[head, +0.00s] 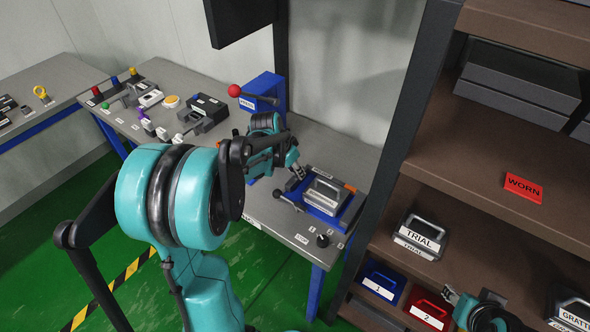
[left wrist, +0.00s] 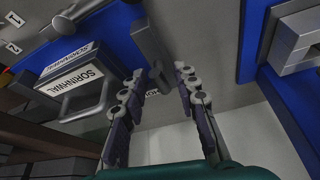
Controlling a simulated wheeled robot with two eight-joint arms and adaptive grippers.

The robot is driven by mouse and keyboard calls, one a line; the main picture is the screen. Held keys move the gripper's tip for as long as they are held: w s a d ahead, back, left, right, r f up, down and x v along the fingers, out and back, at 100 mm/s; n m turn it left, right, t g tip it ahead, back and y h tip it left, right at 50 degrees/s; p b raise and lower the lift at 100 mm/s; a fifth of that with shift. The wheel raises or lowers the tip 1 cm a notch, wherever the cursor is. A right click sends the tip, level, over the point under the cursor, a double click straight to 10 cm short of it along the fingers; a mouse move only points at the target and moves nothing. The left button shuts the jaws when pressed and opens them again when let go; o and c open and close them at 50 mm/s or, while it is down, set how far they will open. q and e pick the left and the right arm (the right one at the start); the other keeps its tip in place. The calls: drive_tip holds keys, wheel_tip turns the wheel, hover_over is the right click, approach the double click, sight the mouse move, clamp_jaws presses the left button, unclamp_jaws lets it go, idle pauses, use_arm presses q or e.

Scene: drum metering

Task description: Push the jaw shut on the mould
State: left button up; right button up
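The mould (head: 326,194), a grey block with a handle and a white label, sits on a blue fixture (head: 343,222) on the bench. In the left wrist view the mould (left wrist: 77,82) reads SORNHWAL. A grey block that looks like the jaw (left wrist: 151,45) stands at the edge of the blue plate, a small way from the mould. My left gripper (head: 301,172) is beside the fixture's back left. In the left wrist view its fingers (left wrist: 161,72) are apart, with the jaw just beyond the tips; contact is unclear. My right gripper (head: 462,297) is low at the shelf, partly cut off.
A blue press (head: 262,92) with a red-knobbed lever stands behind my left arm. A dark-knobbed lever (head: 277,194) sticks out left of the fixture. The rack at right holds a TRIAL mould (head: 419,238), blue and red blocks and a red WORN sign (head: 523,188).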

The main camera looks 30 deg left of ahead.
use_arm(q)
clamp_jaws()
drive_tip(key=shift+s+d, duration=0.1)
drive_tip(key=shift+d, duration=1.5)
drive_tip(key=shift+o, duration=1.9)
unclamp_jaws()
drive_tip(key=shift+a, duration=0.2)
